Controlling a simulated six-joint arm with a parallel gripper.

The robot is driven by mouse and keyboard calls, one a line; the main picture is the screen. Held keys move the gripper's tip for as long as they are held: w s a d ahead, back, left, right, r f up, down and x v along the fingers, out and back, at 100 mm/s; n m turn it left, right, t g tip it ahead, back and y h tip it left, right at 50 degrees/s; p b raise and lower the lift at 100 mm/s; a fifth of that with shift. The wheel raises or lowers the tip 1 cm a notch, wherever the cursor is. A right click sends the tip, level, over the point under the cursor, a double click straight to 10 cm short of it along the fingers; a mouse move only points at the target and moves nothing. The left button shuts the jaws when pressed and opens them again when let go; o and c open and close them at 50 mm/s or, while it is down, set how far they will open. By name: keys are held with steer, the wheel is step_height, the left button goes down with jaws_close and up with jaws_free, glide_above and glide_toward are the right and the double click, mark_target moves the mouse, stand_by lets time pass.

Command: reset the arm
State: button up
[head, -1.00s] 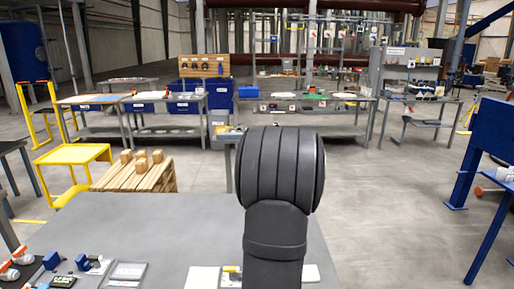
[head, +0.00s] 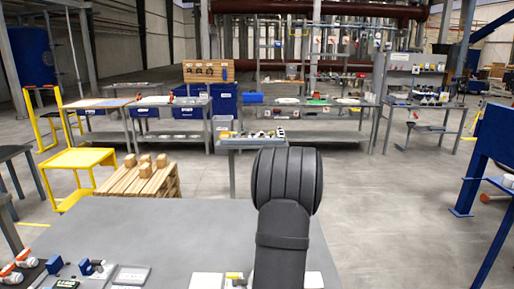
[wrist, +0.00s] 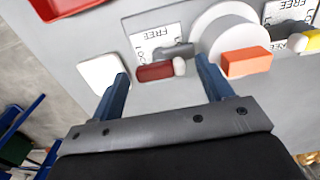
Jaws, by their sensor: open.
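My gripper (wrist: 163,85) shows in the wrist view with its two blue fingers apart and nothing between the tips. Beyond the fingers lies a grey surface (wrist: 110,35) with white cards marked "FREE" (wrist: 160,40). A dark red block (wrist: 155,72) with a grey-white end lies ahead of the gap between the fingers. A white round piece (wrist: 225,30) and an orange block (wrist: 246,62) are close to the right finger. A white square (wrist: 103,72) is by the left finger. In the head view my arm stands in front and the gripper is hidden.
The grey table (head: 150,225) fills the front, its middle bare. Small blue and orange-white parts (head: 55,264) lie at its left. A wooden pallet with blocks (head: 140,180) and a yellow stand (head: 80,160) are behind it. A blue frame (head: 490,150) stands at the right.

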step_height(320, 180, up, 18)
step_height(320, 180, down, 18)
steer(key=shift+r, duration=0.2)
steer(key=shift+f, duration=0.25)
steer(key=m, duration=0.9)
steer(key=shift+r, duration=0.1)
steer(key=m, duration=0.3)
steer(key=shift+m, duration=0.4)
steer(key=m, duration=0.4)
